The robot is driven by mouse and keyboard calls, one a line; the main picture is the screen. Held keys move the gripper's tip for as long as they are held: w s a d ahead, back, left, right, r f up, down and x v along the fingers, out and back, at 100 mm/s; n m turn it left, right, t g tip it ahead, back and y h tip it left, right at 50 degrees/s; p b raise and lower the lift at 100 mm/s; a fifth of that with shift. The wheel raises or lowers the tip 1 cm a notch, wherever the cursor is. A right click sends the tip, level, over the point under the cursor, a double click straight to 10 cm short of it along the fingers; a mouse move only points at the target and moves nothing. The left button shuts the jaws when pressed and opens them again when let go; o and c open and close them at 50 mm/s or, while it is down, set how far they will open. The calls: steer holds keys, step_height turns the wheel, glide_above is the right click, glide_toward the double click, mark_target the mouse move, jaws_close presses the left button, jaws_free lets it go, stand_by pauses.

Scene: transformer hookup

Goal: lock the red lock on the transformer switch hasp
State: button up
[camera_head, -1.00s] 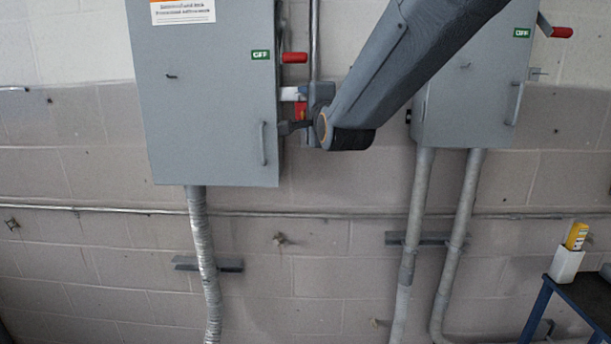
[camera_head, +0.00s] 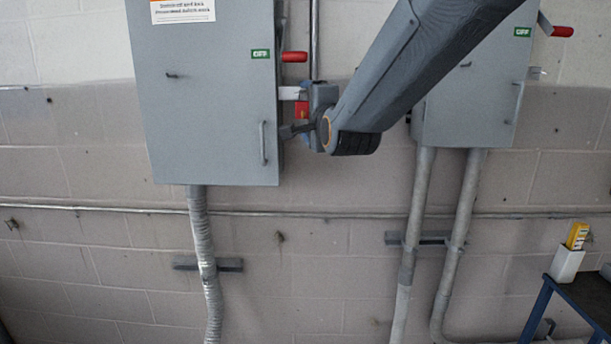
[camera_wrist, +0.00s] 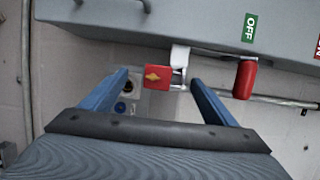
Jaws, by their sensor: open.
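The red lock (camera_wrist: 157,77) has a yellow mark on its face and sits between the two blue fingers of my gripper (camera_wrist: 160,80) in the wrist view. The fingers are apart, with gaps on both sides of the lock. Its metal shackle is beside the white switch hasp (camera_wrist: 180,56); I cannot tell whether the shackle is closed. In the head view the red lock (camera_head: 302,109) shows at the right side of the left grey transformer box (camera_head: 205,100), below the red switch handle (camera_head: 294,57). My arm partly hides that area.
The red handle (camera_wrist: 245,80) stands close to the right finger, beside a green OFF label (camera_wrist: 250,27). A second grey box (camera_head: 470,105) hangs to the right. A blue-legged table (camera_head: 585,295) with a white holder (camera_head: 566,264) is at lower right.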

steer(key=shift+b+v, duration=1.3)
steer(key=shift+v, duration=5.1)
steer(key=s+d+f+n+g+h, duration=0.15)
steer(key=d+f+n+g, duration=0.25)
steer(key=f, duration=0.7)
steer(key=s+d+f+n+g+h, duration=0.1)
steer(key=d+f+n+g+h, duration=0.2)
steer(key=f, duration=0.9)
steer(key=s+d+f+n+g, duration=0.4)
steer(key=s+f, duration=0.3)
steer(key=s, duration=0.1)
steer(key=s+d+f+n+g, duration=0.4)
steer(key=s+d+f+g, duration=0.1)
steer(key=s+f, duration=0.3)
steer(key=shift+a+r, duration=0.1)
steer(key=shift+c, duration=0.2)
